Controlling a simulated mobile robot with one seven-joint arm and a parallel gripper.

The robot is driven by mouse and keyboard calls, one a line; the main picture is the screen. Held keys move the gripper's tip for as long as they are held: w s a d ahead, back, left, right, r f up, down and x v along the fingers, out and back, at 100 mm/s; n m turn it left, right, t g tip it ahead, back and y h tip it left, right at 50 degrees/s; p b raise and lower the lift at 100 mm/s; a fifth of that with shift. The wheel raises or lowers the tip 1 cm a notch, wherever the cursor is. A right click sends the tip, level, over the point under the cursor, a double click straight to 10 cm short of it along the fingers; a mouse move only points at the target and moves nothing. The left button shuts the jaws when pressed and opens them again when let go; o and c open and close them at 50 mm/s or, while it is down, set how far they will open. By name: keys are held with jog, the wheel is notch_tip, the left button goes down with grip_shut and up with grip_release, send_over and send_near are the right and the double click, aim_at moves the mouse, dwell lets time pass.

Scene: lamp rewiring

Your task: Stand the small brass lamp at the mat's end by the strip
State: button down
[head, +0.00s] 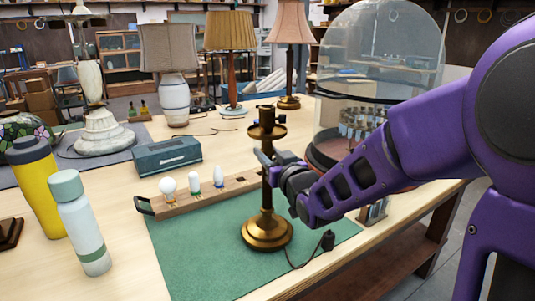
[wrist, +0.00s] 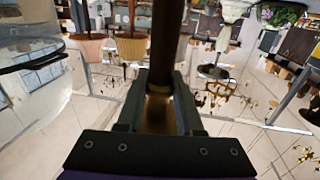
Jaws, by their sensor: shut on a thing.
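The small brass lamp (head: 267,228) is upright over the green mat (head: 200,255), with a round base, a slim stem and a bare top without shade. I cannot tell whether its base touches the mat. My gripper (head: 268,166) is shut on its stem, coming from the right; in the wrist view the dark stem (wrist: 166,40) runs up between the fingers (wrist: 158,88). The wooden strip (head: 237,184) lies along the mat's far end, behind the lamp, which hides part of it. It carries several small bulbs (head: 194,181). A dark cord with a plug (head: 328,240) trails right of the base.
A blue-grey box (head: 167,156) sits behind the strip. A yellow bottle (head: 38,185) and a pale bottle (head: 80,225) stand at left. A glass dome (head: 375,60) stands behind my arm. Shaded lamps (head: 172,75) line the back. The mat's front left is clear.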

aim_at(267, 133)
jog(key=shift+r+p, duration=1.8)
jog(key=shift+r, duration=0.95)
jog(key=shift+a, duration=0.1)
